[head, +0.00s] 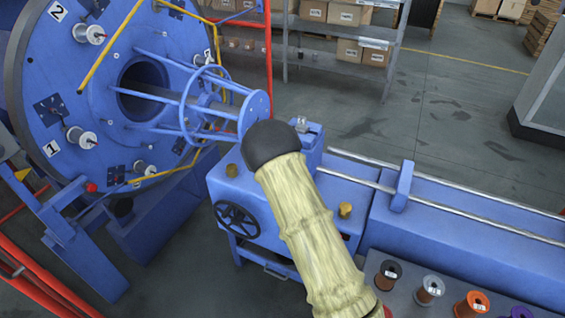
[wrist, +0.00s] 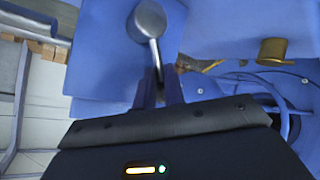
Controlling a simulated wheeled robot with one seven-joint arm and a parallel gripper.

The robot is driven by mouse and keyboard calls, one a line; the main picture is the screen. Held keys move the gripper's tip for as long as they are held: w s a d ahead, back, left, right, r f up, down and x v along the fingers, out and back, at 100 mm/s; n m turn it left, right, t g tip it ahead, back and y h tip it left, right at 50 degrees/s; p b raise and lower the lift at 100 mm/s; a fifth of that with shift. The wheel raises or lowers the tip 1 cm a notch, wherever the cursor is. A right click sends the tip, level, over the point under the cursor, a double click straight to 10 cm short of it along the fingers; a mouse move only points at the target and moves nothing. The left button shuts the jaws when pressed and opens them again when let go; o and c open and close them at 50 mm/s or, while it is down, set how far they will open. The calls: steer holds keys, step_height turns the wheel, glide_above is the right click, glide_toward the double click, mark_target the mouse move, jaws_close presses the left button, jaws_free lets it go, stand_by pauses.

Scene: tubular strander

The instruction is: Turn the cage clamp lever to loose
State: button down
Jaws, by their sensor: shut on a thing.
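In the wrist view a silver lever (wrist: 149,20) with a rounded head stands against blue machine parts. I take it for the clamp lever; no label on it shows. My gripper (wrist: 160,92) has its two dark fingers closed around the thin shank below the head. In the head view my sleeved arm with its black joint covers the gripper and most of what it holds. A small grey metal piece (head: 302,124) shows on the blue block behind the arm; I cannot tell if it belongs to the lever.
The blue strander cage (head: 170,95) stands at left, with a red ball knob (head: 91,187) low beside it. A black handwheel (head: 237,219) and brass knobs (head: 345,210) sit on the block. Rails run right. Spools (head: 430,290) stand at front right.

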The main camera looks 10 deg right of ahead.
steer(key=shift+w+a+r, duration=0.25)
steer(key=shift+w+r, duration=0.15)
steer(key=shift+r, duration=0.3)
steer(key=c, duration=1.5)
jaws_free()
steer(key=shift+w+a+f, duration=0.1)
steer(key=shift+w, duration=0.05)
steer(key=shift+f, duration=0.1)
steer(key=shift+s+f, duration=0.2)
steer(key=b+v, duration=0.2)
steer(key=v, duration=1.5)
steer(key=shift+s, duration=0.2)
steer(key=s+d+r+m+g+y+p, duration=0.1)
steer(key=s+d+g, duration=0.3)
steer(key=s, duration=0.8)
steer(key=s+d+r+m+g+y+p, duration=0.1)
steer(key=s+d+g, duration=0.3)
steer(key=s, duration=0.9)
steer(key=d+r+m, duration=0.1)
steer(key=d, duration=0.2)
steer(key=shift+s+m+g, duration=0.2)
steer(key=shift+m+g, duration=0.1)
steer(key=shift+m, duration=0.1)
